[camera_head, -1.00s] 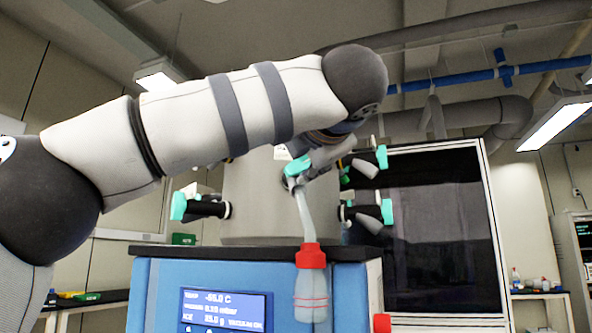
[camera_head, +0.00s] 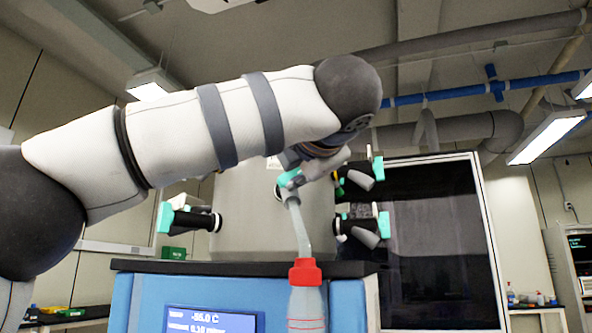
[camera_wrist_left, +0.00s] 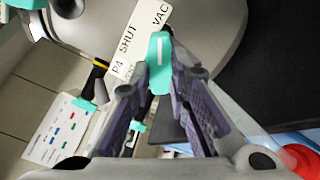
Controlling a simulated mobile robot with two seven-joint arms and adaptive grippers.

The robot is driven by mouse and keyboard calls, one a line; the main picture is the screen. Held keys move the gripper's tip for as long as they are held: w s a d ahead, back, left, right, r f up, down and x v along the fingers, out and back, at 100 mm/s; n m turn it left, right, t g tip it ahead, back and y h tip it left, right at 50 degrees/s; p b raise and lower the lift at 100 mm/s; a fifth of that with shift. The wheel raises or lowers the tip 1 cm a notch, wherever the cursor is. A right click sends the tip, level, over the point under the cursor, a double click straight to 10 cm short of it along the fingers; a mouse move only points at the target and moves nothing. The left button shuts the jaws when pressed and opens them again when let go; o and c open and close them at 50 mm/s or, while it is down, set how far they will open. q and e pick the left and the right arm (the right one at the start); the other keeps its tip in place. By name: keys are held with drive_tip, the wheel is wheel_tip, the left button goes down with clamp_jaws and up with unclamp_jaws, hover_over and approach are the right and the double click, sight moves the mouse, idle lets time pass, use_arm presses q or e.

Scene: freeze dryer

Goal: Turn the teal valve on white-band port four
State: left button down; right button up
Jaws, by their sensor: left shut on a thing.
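The teal valve (camera_head: 290,180) sits on the front port of the grey drum, above a glass tube and flask. In the left wrist view the teal valve (camera_wrist_left: 160,62) carries a white line and stands beside a label (camera_wrist_left: 130,42) reading P4, SHUT and VAC. The line points roughly along the fingers, between the SHUT and VAC words. My left gripper (camera_head: 302,177) is at the valve, with its fingers (camera_wrist_left: 160,90) on both sides of the handle, shut on it. The fingers partly hide the valve in the head view. My right gripper is not in view.
A flask with a red collar (camera_head: 305,272) hangs below the port. Other teal-handled ports stick out at left (camera_head: 165,217) and right (camera_head: 383,224) of the grey drum (camera_head: 250,215). The blue cabinet with a black top (camera_head: 200,267) stands below.

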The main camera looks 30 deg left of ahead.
use_arm(q)
drive_tip(key=shift+n, duration=1.2)
drive_tip(key=n, duration=0.3)
drive_tip(key=shift+n, duration=0.4)
drive_tip(key=n, duration=0.3)
drive_tip(key=shift+w+d+f+n, duration=0.1)
drive_tip(key=shift+w+n, duration=0.05)
drive_tip(key=shift+n, duration=0.15)
drive_tip(key=n, duration=0.3)
drive_tip(key=shift+n, duration=0.3)
drive_tip(key=n, duration=0.5)
drive_tip(key=shift+w+d, duration=0.1)
drive_tip(key=shift+d+r+n, duration=0.1)
drive_tip(key=shift+r+n, duration=0.05)
drive_tip(key=shift+n, duration=1.2)
drive_tip(key=shift+r+n, duration=0.1)
drive_tip(key=shift+n, duration=1.25)
